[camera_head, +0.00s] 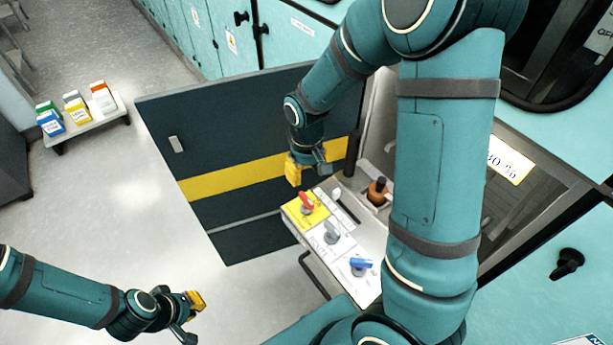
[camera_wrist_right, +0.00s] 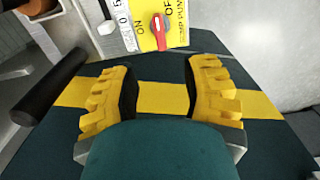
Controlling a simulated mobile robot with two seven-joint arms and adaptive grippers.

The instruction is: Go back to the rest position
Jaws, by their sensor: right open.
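My right gripper (camera_head: 308,168) is raised in front of the dark door with a yellow stripe, above the red switch (camera_head: 307,203) on the panel. In the right wrist view its two yellow fingers (camera_wrist_right: 162,98) are apart with nothing between them. The red switch also shows there (camera_wrist_right: 158,26), beyond the fingertips and apart from them. My left gripper (camera_head: 191,316) is low at the left, over the floor, with its yellow and grey fingers spread apart and nothing seen between them.
The panel also bears a grey switch (camera_head: 333,233) and a blue switch (camera_head: 360,265). A brown bottle (camera_head: 378,191) stands behind it. The dark door (camera_head: 160,120) stands open. A small table (camera_head: 118,107) with several boxes is at the far left. The floor between is clear.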

